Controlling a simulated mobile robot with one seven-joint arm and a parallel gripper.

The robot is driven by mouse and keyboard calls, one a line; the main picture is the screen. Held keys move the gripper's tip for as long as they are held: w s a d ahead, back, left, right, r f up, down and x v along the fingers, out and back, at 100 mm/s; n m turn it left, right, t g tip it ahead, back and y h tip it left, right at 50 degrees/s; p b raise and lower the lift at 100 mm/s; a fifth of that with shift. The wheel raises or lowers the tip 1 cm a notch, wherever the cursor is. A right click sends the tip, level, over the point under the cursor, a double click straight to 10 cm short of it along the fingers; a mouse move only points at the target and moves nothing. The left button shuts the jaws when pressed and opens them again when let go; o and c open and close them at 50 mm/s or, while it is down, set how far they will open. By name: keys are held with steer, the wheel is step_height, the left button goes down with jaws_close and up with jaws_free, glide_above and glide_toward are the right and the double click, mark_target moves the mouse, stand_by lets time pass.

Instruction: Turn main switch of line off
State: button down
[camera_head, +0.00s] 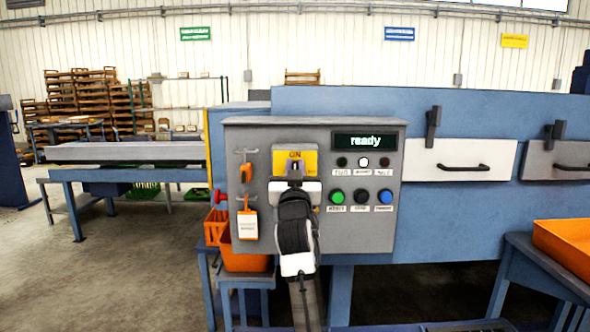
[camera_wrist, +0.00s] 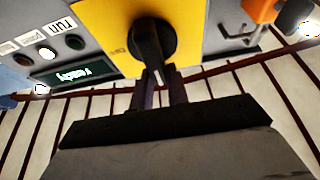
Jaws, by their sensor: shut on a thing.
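The main switch is a black rotary handle (camera_wrist: 150,36) on a yellow plate (camera_head: 309,161) marked "ON", on the grey control panel (camera_head: 355,232). My gripper (camera_head: 295,181) is in front of the plate and hides most of the handle in the head view. In the wrist view, which looks upside down, my gripper's two dark fingers (camera_wrist: 160,86) are closed on the lower end of the handle, one on each side. The handle lines up with the fingers. The panel's display (camera_head: 364,141) reads "ready".
Green, black and blue buttons (camera_head: 361,197) sit right of my gripper, below a row of small lamps with the middle one white. An orange padlock (camera_head: 249,165) and an orange tag (camera_head: 247,223) hang at left. Orange crates (camera_head: 243,258) stand below the panel.

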steer(key=shift+f, duration=0.2)
steer(key=m+g+h+b, duration=0.1)
steer(key=m+h, duration=0.1)
steer(key=m, duration=0.4)
steer(key=d+f+m+g+h+b, duration=0.1)
steer(key=m+g+h, duration=0.1)
steer(key=m, duration=0.4)
steer(key=m+g+h+b, duration=0.1)
steer(key=m+h+b, duration=0.1)
steer(key=m, duration=0.4)
steer(key=shift+w+d+f+h, duration=0.1)
steer(key=shift+d+f+h, duration=0.05)
steer(key=shift+d+h, duration=0.3)
steer(key=shift+f+m+g+p, duration=0.2)
steer(key=shift+m+g, duration=0.3)
steer(key=shift+m, duration=0.6)
steer(key=shift+f+m+g+p, duration=0.15)
steer(key=shift+m+g, duration=0.35)
steer(key=shift+m, duration=0.6)
steer(key=c, duration=1.4)
jaws_free()
steer(key=shift+a+r, duration=0.1)
steer(key=shift+a, duration=0.05)
steer(key=shift+o, duration=0.2)
